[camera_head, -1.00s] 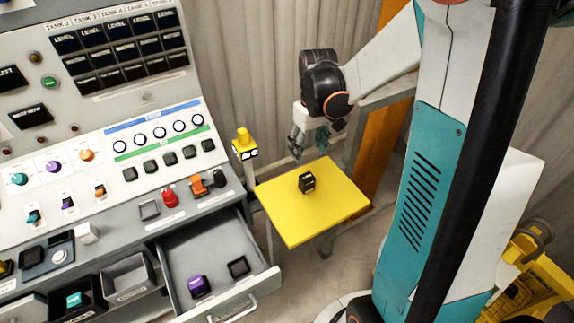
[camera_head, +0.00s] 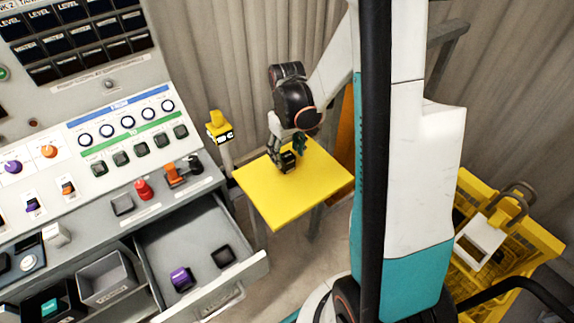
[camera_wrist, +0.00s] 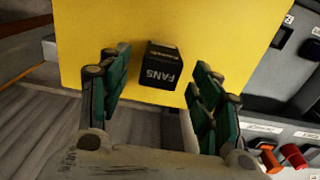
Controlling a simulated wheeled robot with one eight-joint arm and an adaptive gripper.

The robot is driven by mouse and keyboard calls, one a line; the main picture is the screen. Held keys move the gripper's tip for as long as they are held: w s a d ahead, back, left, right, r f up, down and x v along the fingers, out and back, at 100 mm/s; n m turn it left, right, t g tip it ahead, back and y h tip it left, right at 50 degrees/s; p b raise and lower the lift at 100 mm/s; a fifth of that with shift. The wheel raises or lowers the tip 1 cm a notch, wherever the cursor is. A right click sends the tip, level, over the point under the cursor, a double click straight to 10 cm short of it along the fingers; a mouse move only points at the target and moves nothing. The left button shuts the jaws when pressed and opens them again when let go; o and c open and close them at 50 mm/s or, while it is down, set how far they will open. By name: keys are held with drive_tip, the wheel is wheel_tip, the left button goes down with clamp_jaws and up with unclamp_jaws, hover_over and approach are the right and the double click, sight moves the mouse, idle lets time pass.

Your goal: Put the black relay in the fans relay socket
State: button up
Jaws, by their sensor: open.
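The black relay (camera_head: 288,161) sits on the yellow table (camera_head: 270,201) beside the control panel. In the wrist view the relay (camera_wrist: 161,66) shows white lettering reading FANS, upside down. My gripper (camera_head: 282,155) is low over the table at the relay. In the wrist view my gripper (camera_wrist: 160,88) is open, with a green-padded finger on each side of the relay and a gap visible on both sides. I cannot make out the fans relay socket for certain.
An open drawer (camera_head: 196,242) holds a purple block (camera_head: 181,278) and a dark square piece (camera_head: 223,256). A yellow-topped post (camera_head: 219,128) stands between panel and table. A yellow cart (camera_head: 505,235) is at the right. The table's front is clear.

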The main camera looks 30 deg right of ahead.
wheel_tip(320, 180, down, 3)
drive_tip(key=shift+r+b, duration=0.15)
drive_tip(key=shift+b, duration=0.2)
drive_tip(key=shift+r, duration=0.1)
drive_tip(key=shift+c, duration=0.3)
drive_tip(key=c, duration=1.2)
drive_tip(key=shift+r, duration=0.1)
